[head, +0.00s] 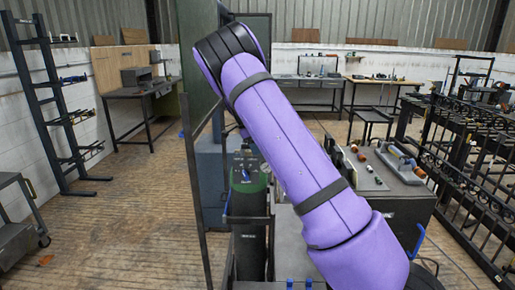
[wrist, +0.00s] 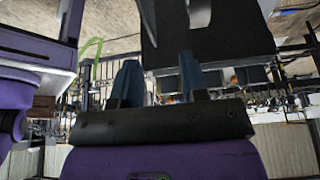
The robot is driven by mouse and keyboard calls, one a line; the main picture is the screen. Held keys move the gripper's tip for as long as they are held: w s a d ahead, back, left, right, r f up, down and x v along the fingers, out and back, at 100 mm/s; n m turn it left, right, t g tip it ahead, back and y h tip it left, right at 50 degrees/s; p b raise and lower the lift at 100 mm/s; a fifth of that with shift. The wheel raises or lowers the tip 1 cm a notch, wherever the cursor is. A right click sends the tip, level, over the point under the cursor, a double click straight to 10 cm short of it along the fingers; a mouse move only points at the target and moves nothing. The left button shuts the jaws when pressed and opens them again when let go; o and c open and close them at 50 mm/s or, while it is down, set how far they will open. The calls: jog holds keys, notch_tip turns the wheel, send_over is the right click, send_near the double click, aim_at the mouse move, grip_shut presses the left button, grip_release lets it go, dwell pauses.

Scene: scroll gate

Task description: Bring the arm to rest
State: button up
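My purple arm crosses the middle of the head view, rising from the lower right to a black joint at the upper left. My gripper is outside the head view. In the wrist view my gripper (wrist: 158,62) shows two dark blue-grey fingers standing apart on a black bar. Nothing is visible held between them. A dark panel fills the upper middle of the wrist view behind the fingers. Black scroll gate ironwork (head: 470,128) stands at the right in the head view, clear of the visible arm.
A bench (head: 368,172) with small tools stands right of my arm. A dark cylinder with a green top (head: 247,182) and a thin post (head: 191,165) stand left of it. A black rack (head: 50,95) is at the left wall. The wooden floor (head: 120,215) at left is mostly clear.

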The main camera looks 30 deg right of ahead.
jog(key=shift+s+a, duration=0.15)
jog(key=shift+s, duration=0.4)
jog(key=shift+r, duration=0.1)
jog(key=s+a+r+n+t+y, duration=0.2)
jog(key=s+a+r+n, duration=0.4)
jog(key=s+r, duration=0.4)
jog(key=s+a+r+n+t+y, duration=0.2)
jog(key=s+a+r+n, duration=0.2)
jog(key=s+r+n, duration=0.6)
jog(key=s+a+n+t, duration=0.2)
jog(key=s+a+n, duration=0.1)
jog(key=s, duration=0.8)
jog(key=s+a+f+n+t, duration=0.1)
jog(key=s+a+n, duration=0.3)
jog(key=s, duration=0.8)
jog(key=shift+a+f+n+t, duration=0.25)
jog(key=shift+n+t, duration=0.15)
jog(key=shift+n, duration=0.6)
